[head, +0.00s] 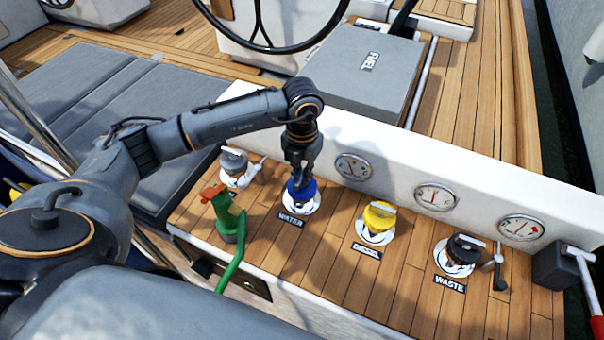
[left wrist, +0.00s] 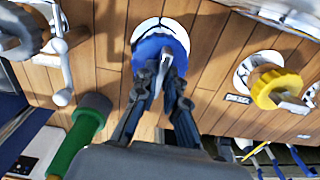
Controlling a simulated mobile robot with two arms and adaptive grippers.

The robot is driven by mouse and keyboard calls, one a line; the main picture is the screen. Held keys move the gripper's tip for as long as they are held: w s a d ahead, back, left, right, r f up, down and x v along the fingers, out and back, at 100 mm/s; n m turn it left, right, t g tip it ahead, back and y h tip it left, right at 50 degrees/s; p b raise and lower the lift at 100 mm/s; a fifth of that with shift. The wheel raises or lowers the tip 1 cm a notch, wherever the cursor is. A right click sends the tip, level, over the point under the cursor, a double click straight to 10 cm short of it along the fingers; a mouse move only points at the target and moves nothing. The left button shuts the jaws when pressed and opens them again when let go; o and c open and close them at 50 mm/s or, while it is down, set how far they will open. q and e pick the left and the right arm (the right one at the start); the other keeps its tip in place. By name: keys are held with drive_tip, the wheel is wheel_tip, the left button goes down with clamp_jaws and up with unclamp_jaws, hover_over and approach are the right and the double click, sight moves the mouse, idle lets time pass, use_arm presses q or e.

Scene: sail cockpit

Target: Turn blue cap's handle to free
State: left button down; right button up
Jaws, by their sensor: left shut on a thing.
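The blue cap (head: 303,191) sits on its white round flange above the WATER label (head: 291,219) on the wooden deck bench. My left gripper (head: 301,178) comes down on it from above. In the left wrist view the blue cap (left wrist: 160,52) is at the top middle, and the left gripper (left wrist: 166,72) is shut on the cap's pale handle (left wrist: 166,60). The fingers hide part of the handle. My right gripper is in neither view.
A green nozzle (head: 226,214) with a hose stands just left of the cap, and a grey-topped fitting (head: 234,161) is behind it. A yellow cap (head: 379,217) and a black cap (head: 464,250) are to the right. A white wall with gauges (head: 353,166) runs behind.

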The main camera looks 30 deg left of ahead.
use_arm(q)
drive_tip(key=shift+n, duration=0.4)
drive_tip(key=c, duration=1.4)
unclamp_jaws()
drive_tip(key=shift+r, duration=0.1)
wheel_tip(320, 180, up, 12)
